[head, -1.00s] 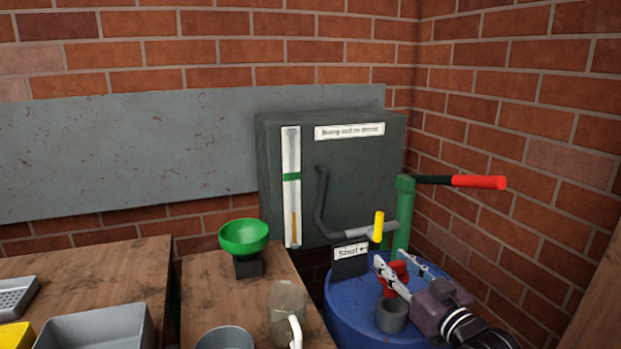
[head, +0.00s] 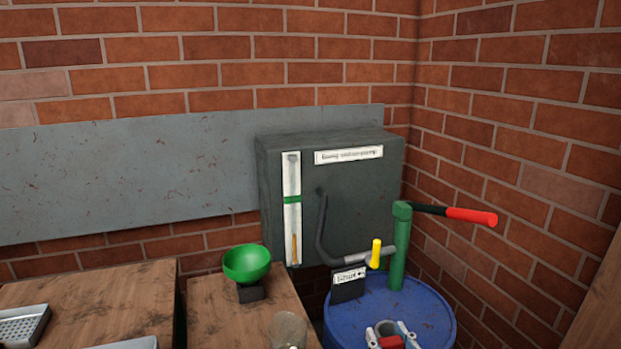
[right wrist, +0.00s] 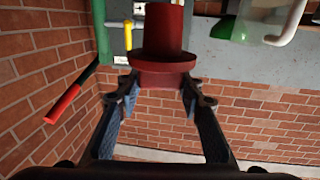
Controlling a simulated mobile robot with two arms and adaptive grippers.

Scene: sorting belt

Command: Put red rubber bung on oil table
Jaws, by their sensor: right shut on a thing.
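The red rubber bung (right wrist: 163,45) is a stepped red plug between the fingertips of my right gripper (right wrist: 163,88) in the right wrist view. In the head view the gripper (head: 391,338) is at the bottom edge, over the front of the blue drum, with a little of the red bung (head: 391,343) showing. The gripper is shut on the bung. A wooden table (head: 212,305) bearing a green funnel (head: 247,263) and a glass jug (head: 289,330) stands left of the drum; it seems to be the oil table. My left gripper is out of view.
The blue drum (head: 345,325) carries a green pump (head: 398,245) with a red-ended handle (head: 471,216) reaching right. A grey tank (head: 365,195) with a yellow-handled tap (head: 376,253) hangs behind. Another wooden table (head: 100,300) stands at left, with a gap between the tables.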

